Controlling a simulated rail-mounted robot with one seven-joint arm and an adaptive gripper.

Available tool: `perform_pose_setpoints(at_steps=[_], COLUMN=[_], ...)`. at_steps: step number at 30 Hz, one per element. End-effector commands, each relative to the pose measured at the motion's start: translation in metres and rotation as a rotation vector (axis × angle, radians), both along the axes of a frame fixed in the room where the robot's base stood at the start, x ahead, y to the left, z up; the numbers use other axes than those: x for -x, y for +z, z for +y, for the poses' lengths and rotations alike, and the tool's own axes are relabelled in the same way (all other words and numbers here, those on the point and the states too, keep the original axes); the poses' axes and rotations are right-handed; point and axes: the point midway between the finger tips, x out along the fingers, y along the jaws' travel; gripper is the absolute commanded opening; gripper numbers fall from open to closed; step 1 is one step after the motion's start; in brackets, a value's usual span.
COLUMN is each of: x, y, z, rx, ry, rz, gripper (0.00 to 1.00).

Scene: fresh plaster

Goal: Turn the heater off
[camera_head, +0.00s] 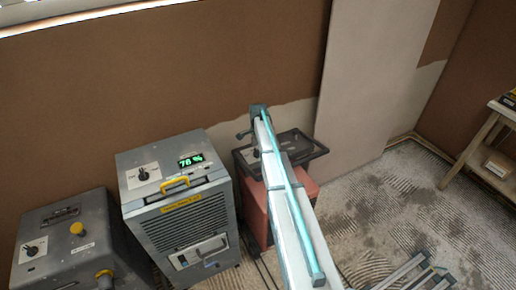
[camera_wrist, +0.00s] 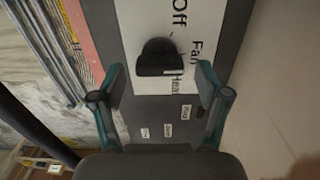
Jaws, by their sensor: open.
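The heater (camera_head: 257,212) is a red box with a dark top panel, partly hidden behind my arm in the head view. In the wrist view, its white plate (camera_wrist: 195,20) carries the words Off, Fan and Heat. A black control knob (camera_wrist: 158,50) sits on this plate. I cannot tell for sure which word it points to. My gripper (camera_wrist: 160,74) is open, with one teal finger to each side of the knob's near end. I cannot tell whether either finger touches it. In the head view, the fingers are too small to make out clearly.
Left of the heater stands a grey dehumidifier (camera_head: 188,225) with a yellow handle and a display reading 78 %. A grey machine (camera_head: 65,245) with yellow knobs is at far left. A pale board (camera_head: 370,75) leans on the wall behind. A wooden stand (camera_head: 490,140) is at right.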

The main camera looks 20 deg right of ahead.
Motion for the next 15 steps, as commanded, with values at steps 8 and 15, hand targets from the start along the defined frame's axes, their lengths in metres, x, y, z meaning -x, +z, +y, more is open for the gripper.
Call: perform_pose_setpoints(at_steps=[8,15], x=[0.0002,0.0002], y=[-0.0051,-0.0048], z=[0.0001,0.0001], rx=[0.0,0.0], ry=[0.0,0.0], rz=[0.0,0.0], gripper=[0.75,0.5])
